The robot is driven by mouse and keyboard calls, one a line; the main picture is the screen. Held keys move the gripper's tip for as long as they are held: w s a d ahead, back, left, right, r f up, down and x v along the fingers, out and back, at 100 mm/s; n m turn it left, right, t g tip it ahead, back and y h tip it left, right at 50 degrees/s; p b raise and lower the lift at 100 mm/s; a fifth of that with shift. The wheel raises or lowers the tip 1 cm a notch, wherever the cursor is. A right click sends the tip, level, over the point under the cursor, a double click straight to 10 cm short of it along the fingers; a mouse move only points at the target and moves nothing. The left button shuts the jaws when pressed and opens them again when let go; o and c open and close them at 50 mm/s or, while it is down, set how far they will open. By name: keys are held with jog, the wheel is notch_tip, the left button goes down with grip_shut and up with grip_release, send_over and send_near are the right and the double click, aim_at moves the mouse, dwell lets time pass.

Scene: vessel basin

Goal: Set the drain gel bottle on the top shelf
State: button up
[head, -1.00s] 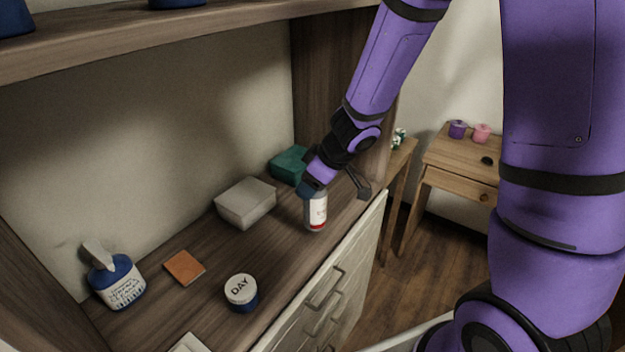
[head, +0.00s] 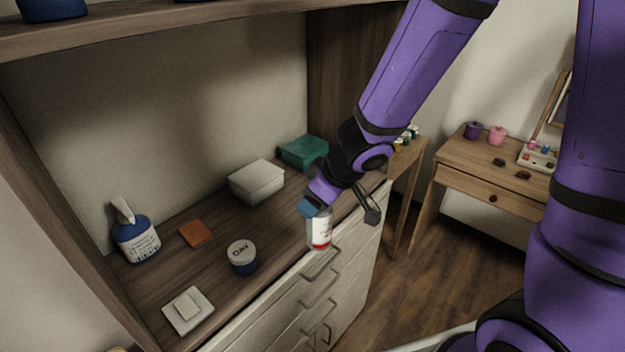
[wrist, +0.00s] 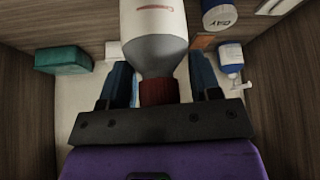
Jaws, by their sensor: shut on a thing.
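A grey-white bottle with a red band (head: 320,232), which I take as the drain gel bottle, is in my gripper (head: 313,208). Its label is too small to read in the head view. In the wrist view the bottle (wrist: 155,50) shows its sloping shoulder and dark red cap between my two blue fingers. My gripper is shut on it. The bottle hangs at the counter's front edge, in front of the drawers in the head view. The top shelf (head: 240,15) crosses the top of the head view, above the bottle.
The counter (head: 212,263) holds a blue pump bottle (head: 135,242), orange tile (head: 196,234), round DAY jar (head: 242,258), white dish (head: 188,310), grey box (head: 256,182) and green box (head: 303,152). Blue containers (head: 52,10) stand on the top shelf's left; its surface is mostly out of view.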

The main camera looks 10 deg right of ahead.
jog(key=shift+s, duration=0.15)
jog(key=w+d+m+h, duration=0.3)
jog(key=w+d+m, duration=0.3)
jog(key=w, duration=0.5)
jog(key=w+d+m+t+h, duration=0.1)
jog(key=w+d+m+h, duration=0.2)
jog(key=w+d+m, duration=0.3)
jog(key=w+d, duration=0.4)
jog(key=w, duration=0.2)
jog(key=shift+d+r+m+t, duration=0.3)
jog(key=shift+d+r, duration=0.05)
jog(key=shift+d, duration=0.05)
